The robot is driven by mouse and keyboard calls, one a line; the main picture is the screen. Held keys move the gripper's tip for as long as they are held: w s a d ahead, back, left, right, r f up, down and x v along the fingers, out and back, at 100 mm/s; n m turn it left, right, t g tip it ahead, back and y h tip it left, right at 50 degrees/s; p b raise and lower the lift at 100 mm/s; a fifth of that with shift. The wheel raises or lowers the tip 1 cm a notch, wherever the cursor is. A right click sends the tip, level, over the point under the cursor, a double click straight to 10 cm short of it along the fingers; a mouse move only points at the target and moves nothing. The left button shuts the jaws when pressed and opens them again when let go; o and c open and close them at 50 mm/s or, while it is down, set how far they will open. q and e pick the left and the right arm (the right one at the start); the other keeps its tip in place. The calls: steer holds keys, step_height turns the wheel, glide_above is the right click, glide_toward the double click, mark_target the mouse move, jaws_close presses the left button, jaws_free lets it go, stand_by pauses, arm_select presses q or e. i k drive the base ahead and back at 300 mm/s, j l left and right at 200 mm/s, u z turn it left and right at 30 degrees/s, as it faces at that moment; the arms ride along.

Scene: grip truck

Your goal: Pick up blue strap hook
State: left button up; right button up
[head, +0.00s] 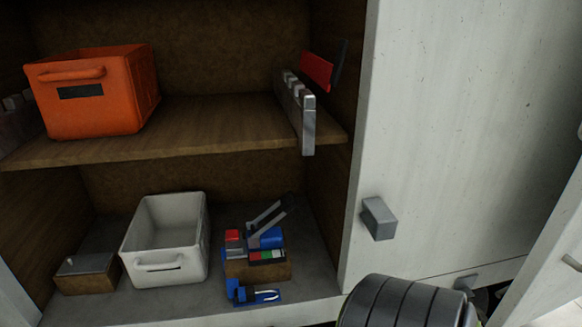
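A blue strap piece with a pale metal hook (256,296), which looks like the blue strap hook, lies at the front of the lower shelf. It is in front of a small wooden block (258,271). A ratchet-like tool with a grey lever (268,214) and a blue strap part (270,238) rests on the block just behind it. I cannot tell whether the hook is joined to this tool. Neither of my grippers shows in the head view.
A white bin (165,238) stands left of the hook, with a wooden box (87,272) at far left. An orange crate (95,92) sits on the upper shelf (215,125). A white panel (450,130) with a grey handle (379,218) is at right. A dark ribbed rounded thing (405,303) fills the lower right.

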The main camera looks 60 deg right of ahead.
mark_target(242, 295)
steer(key=z, duration=1.55)
